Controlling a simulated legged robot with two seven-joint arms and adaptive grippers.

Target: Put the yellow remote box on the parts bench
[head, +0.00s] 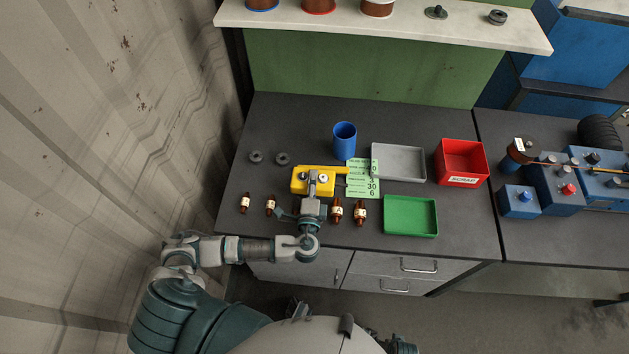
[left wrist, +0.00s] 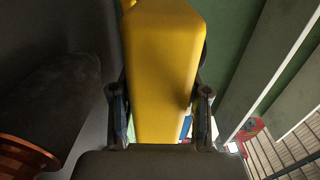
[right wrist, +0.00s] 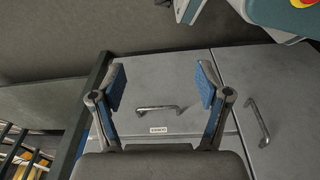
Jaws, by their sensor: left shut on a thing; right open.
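The yellow remote box (head: 299,182) is over the dark bench top (head: 290,120) in the head view, left of the green card. My left gripper (head: 311,200) is shut on the yellow box. In the left wrist view the box (left wrist: 163,70) fills the space between the two fingers (left wrist: 160,110). I cannot tell whether the box touches the bench top. My right gripper (right wrist: 163,90) is open and empty in the right wrist view, facing grey drawer fronts.
Near the box are a blue cup (head: 344,140), a green card (head: 362,178), a grey tray (head: 398,162), a green tray (head: 410,216) and a red scrap bin (head: 462,162). Several brown bottles (head: 360,212) stand along the front. A wall (head: 120,120) bounds the left. Blue equipment (head: 555,188) stands right.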

